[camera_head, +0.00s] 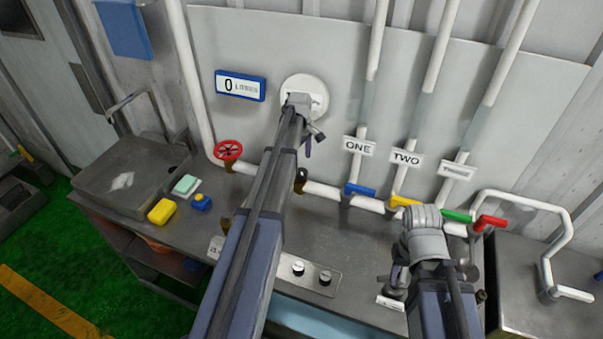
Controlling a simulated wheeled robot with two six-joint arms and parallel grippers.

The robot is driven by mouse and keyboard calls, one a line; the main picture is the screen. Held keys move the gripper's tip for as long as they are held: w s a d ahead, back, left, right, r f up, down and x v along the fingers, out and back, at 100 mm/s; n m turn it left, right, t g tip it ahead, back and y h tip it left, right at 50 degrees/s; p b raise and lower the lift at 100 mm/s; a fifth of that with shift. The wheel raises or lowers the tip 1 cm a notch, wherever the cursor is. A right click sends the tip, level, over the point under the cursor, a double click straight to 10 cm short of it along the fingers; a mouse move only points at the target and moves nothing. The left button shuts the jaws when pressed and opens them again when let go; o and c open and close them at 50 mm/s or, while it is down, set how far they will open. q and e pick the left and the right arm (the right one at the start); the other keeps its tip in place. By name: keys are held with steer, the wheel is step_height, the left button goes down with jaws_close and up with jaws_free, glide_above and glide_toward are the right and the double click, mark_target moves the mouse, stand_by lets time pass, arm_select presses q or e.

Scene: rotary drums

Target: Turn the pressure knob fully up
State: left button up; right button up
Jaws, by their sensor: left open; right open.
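Two small knobs with white tops and dark sides, a left one (298,268) and a right one (325,278), sit on a light metal plate on the counter. I cannot read which is the pressure knob. A blue-framed display (240,86) on the wall reads 0. My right gripper (393,288) is open, low over the counter, right of the knobs. Its fingers are partly hidden by my arm.
A red handwheel (228,150) is on the pipe at left. Blue (359,190), yellow (403,201), green (456,215) and red (490,222) valve handles line the pipe. A sink (135,175), yellow sponge (161,211) and blue item (201,203) are at left.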

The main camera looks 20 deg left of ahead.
mark_target(301, 171)
arm_select(q)
step_height(301, 171, down, 6)
steer(key=b, duration=0.5)
steer(key=shift+r, duration=0.1)
steer(key=shift+c, duration=0.3)
steer(key=c, duration=1.3)
